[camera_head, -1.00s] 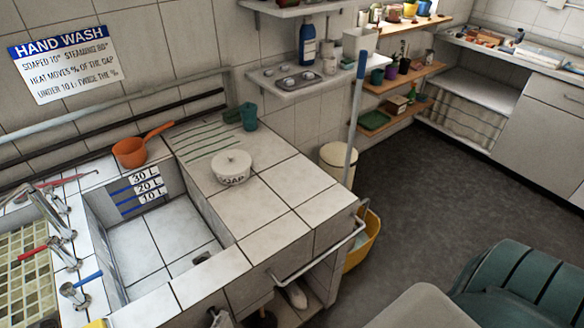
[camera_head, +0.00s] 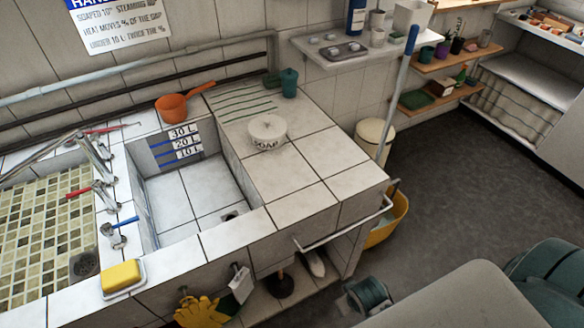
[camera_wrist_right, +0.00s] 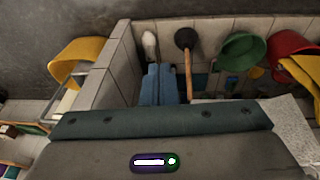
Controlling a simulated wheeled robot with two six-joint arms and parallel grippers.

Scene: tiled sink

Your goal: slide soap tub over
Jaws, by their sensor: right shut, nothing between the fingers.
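The soap tub (camera_head: 268,131) is a round white lidded tub marked SOAP. It stands upright on the white tiled counter (camera_head: 300,152), right of the sink basin. My right gripper shows in the right wrist view (camera_wrist_right: 160,72), with its blue fingers together and empty. It is low by the front of the sink unit, apart from the tub, and the tub is out of that view. My left gripper is not in view.
An orange pan (camera_head: 174,107) and a teal cup (camera_head: 289,83) are behind the tub. A metal rail (camera_head: 345,228) runs along the counter's front. Yellow soap (camera_head: 121,275) sits at front left. A yellow bucket (camera_head: 388,222) stands on the floor at right. Counter tiles right of the tub are clear.

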